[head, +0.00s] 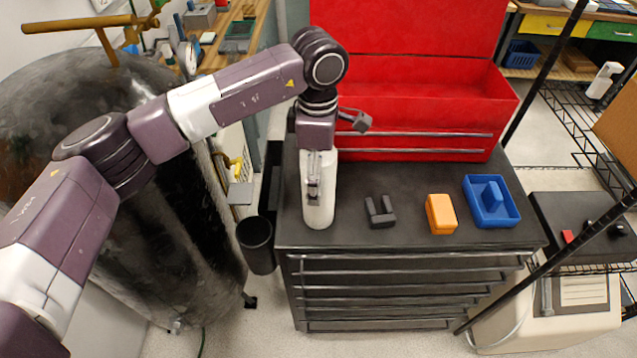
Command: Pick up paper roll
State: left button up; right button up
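The white paper roll (319,212) stands upright on the dark top of the tool cabinet, near its left edge. My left gripper (314,186) points down at the roll from above, and its visible finger lies against or just before the roll's near side. The far side of the gripper is hidden, so I cannot tell whether it grips the roll. My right gripper is out of view.
On the dark cabinet top (400,240) are a small dark U-shaped block (380,217), an orange block (440,214) and a blue tray (490,220). A red toolbox (420,110) stands behind. A black cup (256,243) hangs at the cabinet's left side.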

pick_arm(q)
jog(key=shift+w+a+f+p, duration=0.1)
jog(key=shift+f+p, duration=0.25)
jog(key=shift+f, duration=0.5)
jog(key=shift+w+a+f+p, duration=0.1)
jog(key=shift+f+p, duration=0.2)
jog(key=shift+f, duration=0.55)
jog(key=shift+d, duration=0.1)
jog(key=c, duration=1.1)
jog(key=shift+r, duration=0.1)
